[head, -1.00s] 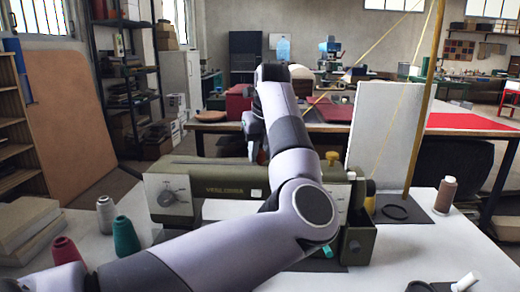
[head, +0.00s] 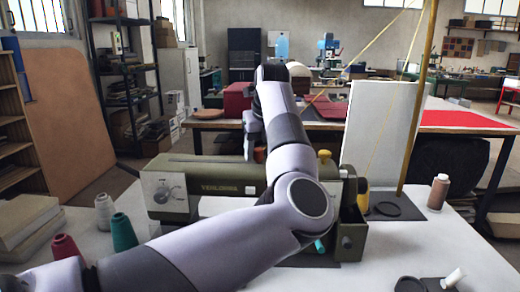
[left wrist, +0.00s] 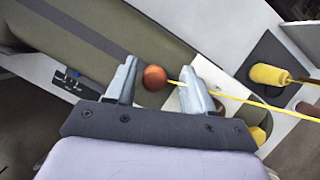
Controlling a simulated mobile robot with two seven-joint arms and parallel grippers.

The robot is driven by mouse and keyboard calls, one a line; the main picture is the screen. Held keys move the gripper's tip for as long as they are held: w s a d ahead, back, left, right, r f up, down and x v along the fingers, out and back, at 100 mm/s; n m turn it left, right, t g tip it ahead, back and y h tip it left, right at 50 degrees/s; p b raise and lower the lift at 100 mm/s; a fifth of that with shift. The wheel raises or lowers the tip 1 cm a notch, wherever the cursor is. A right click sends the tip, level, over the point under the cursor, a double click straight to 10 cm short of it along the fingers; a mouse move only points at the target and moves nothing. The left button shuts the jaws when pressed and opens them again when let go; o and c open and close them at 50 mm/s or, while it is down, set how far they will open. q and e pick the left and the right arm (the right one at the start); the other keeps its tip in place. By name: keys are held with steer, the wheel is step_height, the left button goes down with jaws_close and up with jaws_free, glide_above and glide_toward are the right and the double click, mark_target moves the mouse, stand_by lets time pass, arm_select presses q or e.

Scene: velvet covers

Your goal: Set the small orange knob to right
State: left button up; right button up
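The small orange knob (left wrist: 154,77) is a round ball on the olive sewing machine (left wrist: 65,35). In the head view, the knob (head: 259,155) shows partly above the machine (head: 215,174), beside my gripper. My left gripper (left wrist: 160,75) is open, its two pale fingers on either side of the knob. The knob sits closer to the left finger in the wrist view, and I cannot tell whether they touch. In the head view, the left gripper (head: 250,140) is seen from behind, over the machine. My right gripper is out of view.
Red (head: 65,246), teal (head: 123,231) and grey (head: 104,211) spools stand left of the machine. A brown spool (head: 438,191) and a wooden pole (head: 420,100) stand at right. A yellow thread (left wrist: 260,102) runs close by the right finger.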

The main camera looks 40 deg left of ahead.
mark_target(264, 168)
arm_select(q)
steer(key=v, duration=0.7)
stand_by(0.6)
